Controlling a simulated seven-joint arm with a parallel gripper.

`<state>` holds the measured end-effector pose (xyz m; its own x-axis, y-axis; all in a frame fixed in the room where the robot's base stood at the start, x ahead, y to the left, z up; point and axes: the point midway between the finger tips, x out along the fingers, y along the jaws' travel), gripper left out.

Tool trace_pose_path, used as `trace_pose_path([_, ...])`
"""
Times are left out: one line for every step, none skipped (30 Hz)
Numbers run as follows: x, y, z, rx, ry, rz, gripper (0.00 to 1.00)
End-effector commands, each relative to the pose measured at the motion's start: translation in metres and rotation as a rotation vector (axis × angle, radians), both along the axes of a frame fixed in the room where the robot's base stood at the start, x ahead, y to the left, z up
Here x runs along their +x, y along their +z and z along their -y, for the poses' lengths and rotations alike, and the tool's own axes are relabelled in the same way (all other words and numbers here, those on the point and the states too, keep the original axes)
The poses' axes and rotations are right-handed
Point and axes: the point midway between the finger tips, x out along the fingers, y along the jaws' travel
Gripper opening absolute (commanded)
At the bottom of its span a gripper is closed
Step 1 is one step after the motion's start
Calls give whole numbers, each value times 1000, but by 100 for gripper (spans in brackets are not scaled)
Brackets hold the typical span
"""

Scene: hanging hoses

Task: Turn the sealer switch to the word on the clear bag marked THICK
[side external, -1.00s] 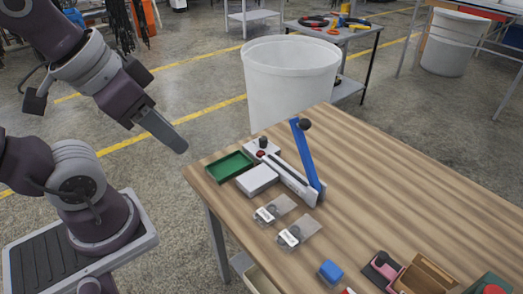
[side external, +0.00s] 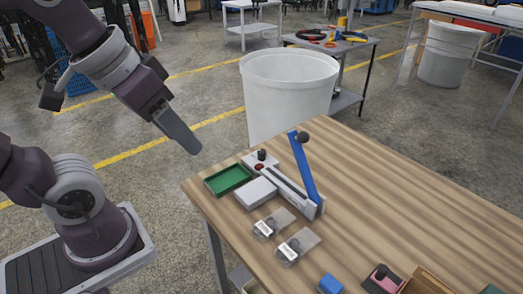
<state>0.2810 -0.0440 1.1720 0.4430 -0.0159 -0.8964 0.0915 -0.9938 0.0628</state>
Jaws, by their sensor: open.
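The sealer (side external: 293,183) stands near the table's left corner, its blue lever arm (side external: 304,168) raised. At its back left end is a small panel with a black knob (side external: 262,155), which looks like the switch, and a red button (side external: 259,167). Its marked words are too small to read. Two clear bags lie in front of the sealer, one nearer it (side external: 273,223) and one closer to the camera (side external: 297,246). Each has a white label that I cannot read. My gripper (side external: 191,145) is open and empty, in the air left of the sealer, beyond the table's edge.
A green tray (side external: 228,180) and a white box (side external: 255,193) sit left of the sealer. A blue block (side external: 331,285), a pink item with a black knob (side external: 382,279) and a wooden box (side external: 425,283) lie at the front. A white bin (side external: 288,95) stands behind. The table's right side is clear.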

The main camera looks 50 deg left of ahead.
Motion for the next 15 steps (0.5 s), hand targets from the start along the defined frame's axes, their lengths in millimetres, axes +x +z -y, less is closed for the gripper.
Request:
trace_pose_path([25,8,-4,-49,78,-38,49])
trace_pose_path([44,12,-8,-85,142,-62,49])
trace_pose_path([72,16,-15,-136,239,-97,49])
trace_pose_path([94,16,-23,-172,317,-122,49])
trace_pose_path([116,14,-30,-203,391,-147,49])
trace_pose_path([145,8,-42,-240,494,-179,49])
trace_pose_path([166,0,-52,-263,571,-202,49])
trace_pose_path([187,-9,-63,-284,648,-223,49])
trace_pose_path([214,-24,-79,-307,750,-249,49])
trace_pose_path([232,-39,-91,-319,825,-268,49])
trace_pose_path([249,-54,-103,-330,900,-286,49])
trace_pose_path([270,-78,-120,-338,997,-309,49])
trace_pose_path([283,-97,-131,-342,1063,-321,49])
trace_pose_path([294,-116,-142,-342,1126,-334,49])
trace_pose_path([306,-140,-156,-341,1201,-348,49])
